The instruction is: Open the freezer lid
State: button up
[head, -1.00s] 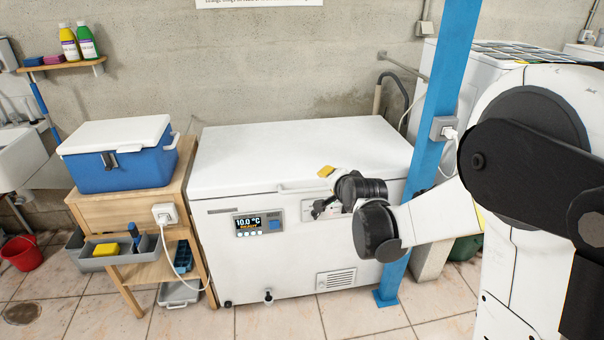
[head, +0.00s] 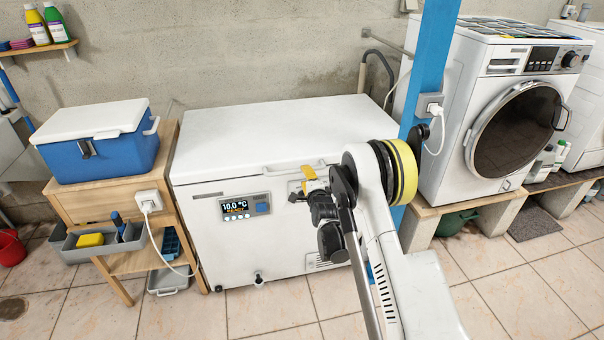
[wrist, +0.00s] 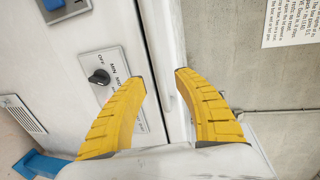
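The white chest freezer (head: 215,245) stands against the wall, and its lid (head: 270,135) lies flat and closed. A pale handle (head: 283,169) runs along the lid's front edge. My gripper (head: 308,173) is at the front of the freezer, by the right part of this handle. In the wrist view my gripper (wrist: 161,76) has its two yellow fingers spread, with the lid's front edge (wrist: 160,35) running between and beyond them. Nothing shows held between the fingers. Whether a finger touches the handle cannot be told.
A temperature display (head: 237,208) and a dial (wrist: 99,77) are on the freezer's front. A blue post (head: 430,70) stands close at its right. A blue cooler (head: 100,150) sits on a wooden stand at left. A washing machine (head: 460,150) is at right. Tiled floor in front is clear.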

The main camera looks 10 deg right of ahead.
jog(key=b+x, duration=0.1)
jog(key=x, duration=0.4)
jog(key=shift+w, duration=0.4)
grip_shut()
